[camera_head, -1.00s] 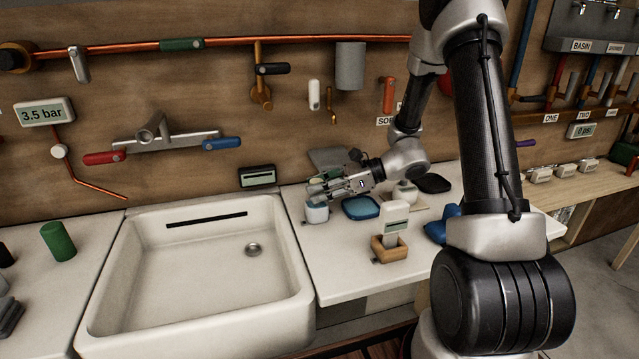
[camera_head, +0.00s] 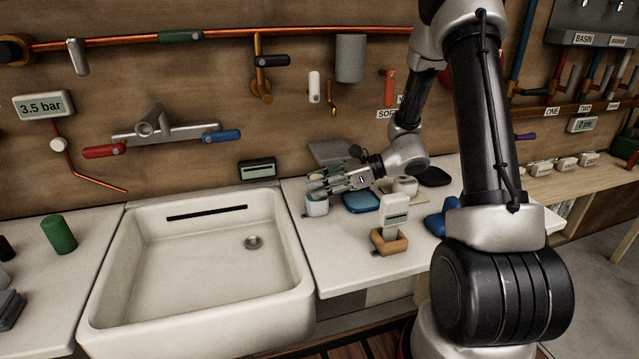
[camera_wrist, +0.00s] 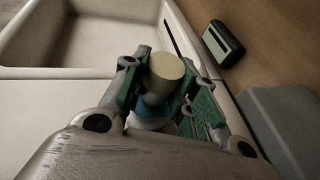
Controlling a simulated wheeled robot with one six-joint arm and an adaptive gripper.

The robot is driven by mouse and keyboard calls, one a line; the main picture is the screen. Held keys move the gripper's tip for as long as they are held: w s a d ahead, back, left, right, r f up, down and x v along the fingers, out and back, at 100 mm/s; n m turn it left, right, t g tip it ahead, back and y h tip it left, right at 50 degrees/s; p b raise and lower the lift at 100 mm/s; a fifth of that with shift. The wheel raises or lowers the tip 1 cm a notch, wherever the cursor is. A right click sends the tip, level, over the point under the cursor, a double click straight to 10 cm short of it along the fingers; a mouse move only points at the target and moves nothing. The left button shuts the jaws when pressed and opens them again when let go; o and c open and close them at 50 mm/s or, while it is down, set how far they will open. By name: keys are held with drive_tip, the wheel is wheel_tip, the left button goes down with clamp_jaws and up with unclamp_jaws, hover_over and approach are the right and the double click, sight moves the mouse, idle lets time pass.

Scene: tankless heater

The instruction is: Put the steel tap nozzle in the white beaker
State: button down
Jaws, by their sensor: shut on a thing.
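My gripper (camera_head: 322,186) reaches in from the right, over the counter beside the sink. In the wrist view its green-padded fingers (camera_wrist: 160,90) are shut on the steel tap nozzle (camera_wrist: 168,68), a short cylinder with a pale, flat round end facing the camera. The white beaker (camera_head: 317,207) stands upright on the counter just below the fingertips. In the wrist view a white and blue rounded part, likely the beaker (camera_wrist: 150,116), shows partly behind the nozzle. Whether the nozzle's lower end is inside the beaker cannot be told.
The white sink (camera_head: 200,265) lies left of the beaker. A blue dish (camera_head: 361,202) is close on the right, and a wooden holder with a white device (camera_head: 390,240) stands in front. A small black display (camera_head: 257,170) is at the wall behind.

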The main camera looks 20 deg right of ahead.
idle(0.3)
drive_tip(key=c, duration=1)
unclamp_jaws()
drive_tip(key=shift+c, duration=0.2)
drive_tip(key=v, duration=1.2)
